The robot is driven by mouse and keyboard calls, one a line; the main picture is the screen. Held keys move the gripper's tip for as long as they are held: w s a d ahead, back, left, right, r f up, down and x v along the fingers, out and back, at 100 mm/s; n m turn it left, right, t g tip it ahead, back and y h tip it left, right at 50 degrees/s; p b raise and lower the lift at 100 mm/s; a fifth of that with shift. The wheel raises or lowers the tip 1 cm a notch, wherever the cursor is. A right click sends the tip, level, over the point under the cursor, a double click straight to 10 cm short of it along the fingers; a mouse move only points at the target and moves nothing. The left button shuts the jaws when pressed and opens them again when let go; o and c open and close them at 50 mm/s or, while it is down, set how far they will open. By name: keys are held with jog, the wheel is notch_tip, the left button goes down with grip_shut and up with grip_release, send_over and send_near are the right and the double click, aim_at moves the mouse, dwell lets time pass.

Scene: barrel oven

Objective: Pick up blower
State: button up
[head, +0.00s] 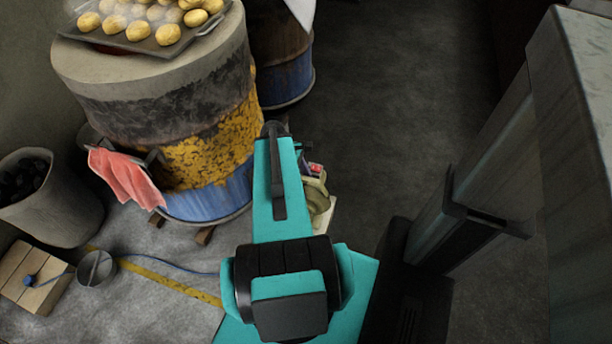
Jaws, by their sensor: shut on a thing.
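An olive-green rounded thing with a small red part (317,193), perhaps the blower, shows just right of my teal arm. My arm hides its left side, and I cannot tell what supports it. My arm reaches away from me towards the floor right of the barrel oven (208,160). The arm covers its own end, so my gripper's fingers, and whatever is between them, are hidden.
A tray (186,39) of buns tops the oven, and a red cloth (127,180) hangs on its side. A charcoal bucket (62,212), a wooden block (42,293) and a grey round vessel (97,268) stand left. A blue cable (160,268) crosses the floor.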

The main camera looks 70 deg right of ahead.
jog(key=shift+s+a+r+p, duration=0.1)
jog(key=shift+a+r+p, duration=0.2)
jog(key=shift+a+p, duration=0.45)
jog(key=shift+f+p, duration=0.1)
jog(key=shift+p, duration=0.25)
dwell(1.1)
jog(key=shift+s+d, duration=0.1)
jog(key=shift+s, duration=0.1)
